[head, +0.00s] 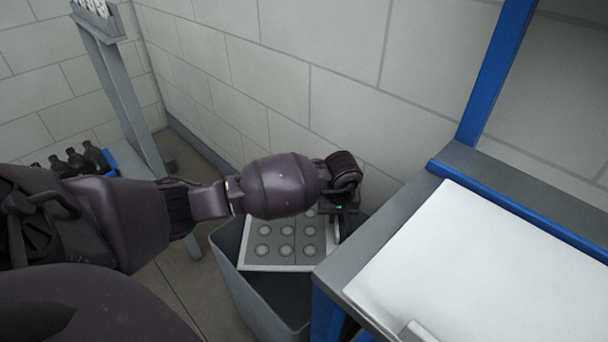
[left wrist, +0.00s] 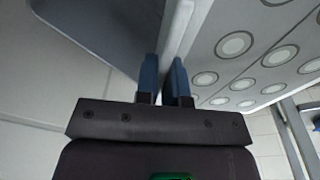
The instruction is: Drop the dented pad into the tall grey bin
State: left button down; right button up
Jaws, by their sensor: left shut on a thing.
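The pad (head: 270,242) is a light grey panel with rows of pale round spots. It is over the mouth of the tall grey bin (head: 262,305), tilted, and my arm hides its far part. My left gripper (head: 340,222) is shut on the pad's right edge. In the left wrist view the two blue fingers (left wrist: 163,82) pinch the edge of the pad (left wrist: 255,80), whose spotted face spreads to the right. The dark bin interior shows below the pad in the head view. I cannot make out a dent. My right gripper is not in view.
A grey bench with a white board (head: 490,270) and blue frame (head: 496,70) stands close to the bin's right side. Dark bottles (head: 85,160) sit in a blue container at the left, by a grey stand (head: 125,95). A block wall is behind.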

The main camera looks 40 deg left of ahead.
pick_arm(q)
notch_tip(320, 180, down, 4)
jog(key=shift+s+r+b, duration=0.1)
jog(key=shift+r+b, duration=0.05)
jog(key=shift+b, duration=0.45)
jog(key=shift+f, duration=0.4)
jog(key=shift+r, duration=0.1)
jog(key=c, duration=1.2)
grip_release()
jog(key=shift+o, duration=0.3)
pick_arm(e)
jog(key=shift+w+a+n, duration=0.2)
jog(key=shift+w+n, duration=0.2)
